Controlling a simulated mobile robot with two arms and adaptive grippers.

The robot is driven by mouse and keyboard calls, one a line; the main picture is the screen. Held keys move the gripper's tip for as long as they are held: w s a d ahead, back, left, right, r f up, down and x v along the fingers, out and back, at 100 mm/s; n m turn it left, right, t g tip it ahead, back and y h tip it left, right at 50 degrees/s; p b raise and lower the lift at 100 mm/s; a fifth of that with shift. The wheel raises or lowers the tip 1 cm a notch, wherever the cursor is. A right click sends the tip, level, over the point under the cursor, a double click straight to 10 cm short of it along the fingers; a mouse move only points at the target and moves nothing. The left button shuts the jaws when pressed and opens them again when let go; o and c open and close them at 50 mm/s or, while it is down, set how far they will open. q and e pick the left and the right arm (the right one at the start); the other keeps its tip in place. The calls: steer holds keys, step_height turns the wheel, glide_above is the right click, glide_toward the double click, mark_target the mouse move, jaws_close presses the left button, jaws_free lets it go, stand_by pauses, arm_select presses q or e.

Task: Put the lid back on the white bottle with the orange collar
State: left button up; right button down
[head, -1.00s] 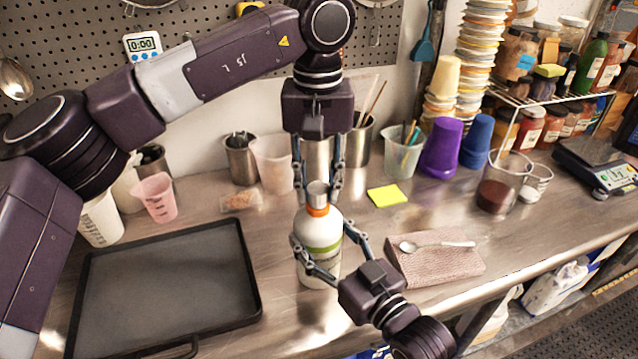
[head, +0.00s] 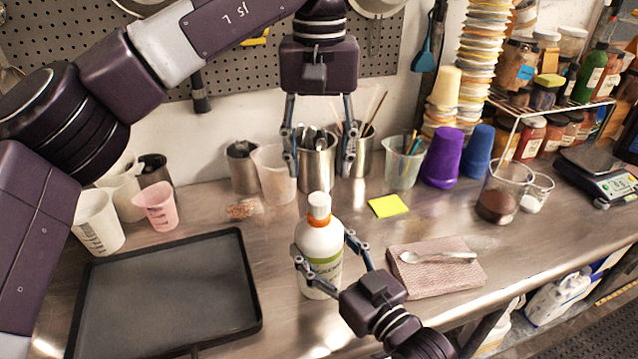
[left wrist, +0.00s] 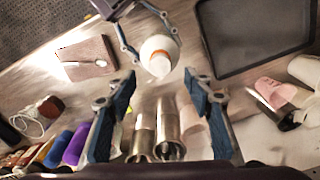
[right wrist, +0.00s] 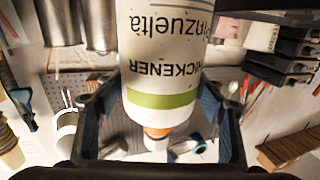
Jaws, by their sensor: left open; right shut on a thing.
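The white bottle (head: 318,270) with the green label band and orange collar (head: 319,221) stands upright on the steel bench. Its pale lid (head: 319,203) sits on top of the collar, roughly straight. I cannot tell how tightly it is seated. The lid also shows in the left wrist view (left wrist: 159,66) and the right wrist view (right wrist: 155,143). My right gripper (head: 325,247) is shut around the bottle's body from the front right. My left gripper (head: 320,160) is open and empty, straight above the lid and clear of it.
A black-rimmed tray (head: 258,290) lies left of the bottle. A folded cloth (head: 440,278) with a spoon (head: 440,256) lies to the right.

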arm_select(q)
steer(key=shift+r, duration=2.4)
arm_select(e)
steer(key=shift+c, duration=2.2)
jaws_free()
steer(key=shift+s, duration=0.1)
steer(key=v, duration=1.2)
